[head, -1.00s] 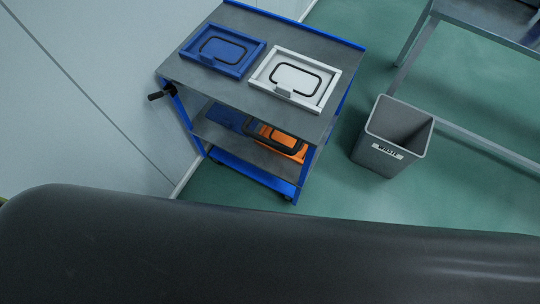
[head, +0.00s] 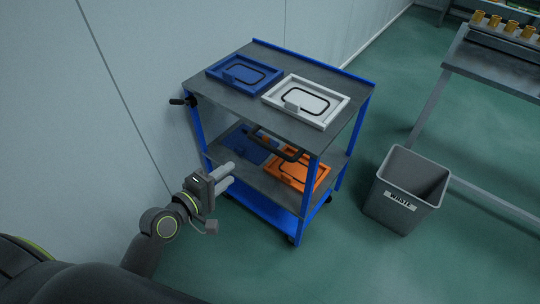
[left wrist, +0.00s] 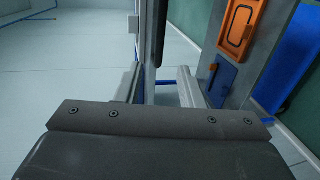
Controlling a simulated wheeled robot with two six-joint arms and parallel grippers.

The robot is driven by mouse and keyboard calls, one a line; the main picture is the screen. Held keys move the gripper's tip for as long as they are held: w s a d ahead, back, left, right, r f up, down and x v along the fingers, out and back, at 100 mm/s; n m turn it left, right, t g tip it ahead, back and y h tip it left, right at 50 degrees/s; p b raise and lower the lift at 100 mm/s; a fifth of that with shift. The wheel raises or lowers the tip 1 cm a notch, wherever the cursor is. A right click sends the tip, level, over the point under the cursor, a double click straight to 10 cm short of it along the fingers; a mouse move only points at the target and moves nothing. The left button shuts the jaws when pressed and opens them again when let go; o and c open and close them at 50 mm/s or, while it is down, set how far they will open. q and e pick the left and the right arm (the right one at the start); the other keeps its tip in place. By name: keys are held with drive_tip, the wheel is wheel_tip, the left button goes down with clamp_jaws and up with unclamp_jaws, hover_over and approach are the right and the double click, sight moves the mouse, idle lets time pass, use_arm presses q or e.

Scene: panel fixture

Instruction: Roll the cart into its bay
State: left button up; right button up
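The cart (head: 262,99) has blue posts and two grey shelves and stands upright on casters near the wall. A black grip (head: 184,101) sticks out at its top left corner, and a dark curved bar (head: 280,146) shows below the top shelf. My left gripper (head: 232,174) is at the cart's left side, about lower-shelf height. Its two pale fingers are apart with nothing visibly held; whether they touch the cart I cannot tell. In the left wrist view the fingers (left wrist: 160,86) are apart, with cart parts beyond. My right gripper is out of view. I cannot identify the bay.
Blue (head: 244,74) and white (head: 306,101) panels lie on top; a blue (head: 249,142) and an orange panel (head: 299,171) lie below. A grey waste bin (head: 407,190) and a metal table (head: 500,61) stand right. Blue stripes (left wrist: 28,15) show in the left wrist view.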

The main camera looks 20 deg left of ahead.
sight(266, 144)
use_arm(q)
drive_tip(key=x, duration=1.7)
drive_tip(key=shift+w+a, duration=0.1)
drive_tip(key=shift+w, duration=0.1)
clamp_jaws()
